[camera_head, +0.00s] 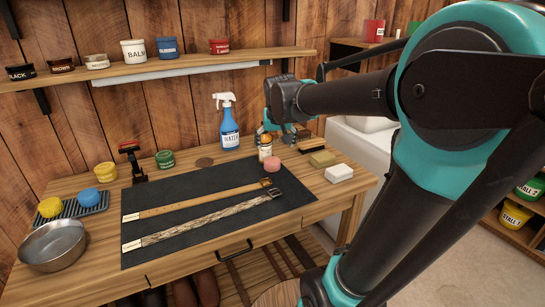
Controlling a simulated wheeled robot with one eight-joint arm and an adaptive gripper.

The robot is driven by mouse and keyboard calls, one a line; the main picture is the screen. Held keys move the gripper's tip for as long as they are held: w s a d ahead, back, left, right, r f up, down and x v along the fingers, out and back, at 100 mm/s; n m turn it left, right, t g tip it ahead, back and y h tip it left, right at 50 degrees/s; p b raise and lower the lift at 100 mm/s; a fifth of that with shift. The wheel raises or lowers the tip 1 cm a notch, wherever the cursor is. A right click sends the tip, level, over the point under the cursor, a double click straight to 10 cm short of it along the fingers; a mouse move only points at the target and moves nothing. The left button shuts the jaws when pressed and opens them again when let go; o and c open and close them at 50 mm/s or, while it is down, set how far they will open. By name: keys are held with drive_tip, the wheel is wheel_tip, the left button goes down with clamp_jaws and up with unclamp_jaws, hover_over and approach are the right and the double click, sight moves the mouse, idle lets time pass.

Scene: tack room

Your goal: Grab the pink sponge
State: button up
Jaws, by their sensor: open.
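The pink sponge (272,164) is a small round piece on the right part of the dark mat (190,190), just beyond the buckle end of the leather straps. My gripper (281,137) is above and behind it in the picture, near the back right of the table and close to a small bottle with an orange-brown top (265,150). The gripper is open and apart from the sponge. Its fingers are small in the picture and partly overlap that bottle's top. Nothing shows between them.
A blue spray bottle (229,130) stands left of my gripper. A tan block (322,158), a white block (339,174) and a dark brush (311,147) lie right of the sponge. A metal bowl (52,246) and blue and yellow sponges sit far left. A shelf (170,68) runs above.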

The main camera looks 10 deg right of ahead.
drive_tip(key=w, duration=0.2)
hover_over(272, 160)
drive_tip(key=s, duration=0.3)
wheel_tip(272, 160, down, 8)
drive_tip(key=shift+s+a+f, duration=0.1)
drive_tip(key=shift+x, duration=3.4)
drive_tip(key=shift+c, duration=0.3)
drive_tip(key=c, duration=0.9)
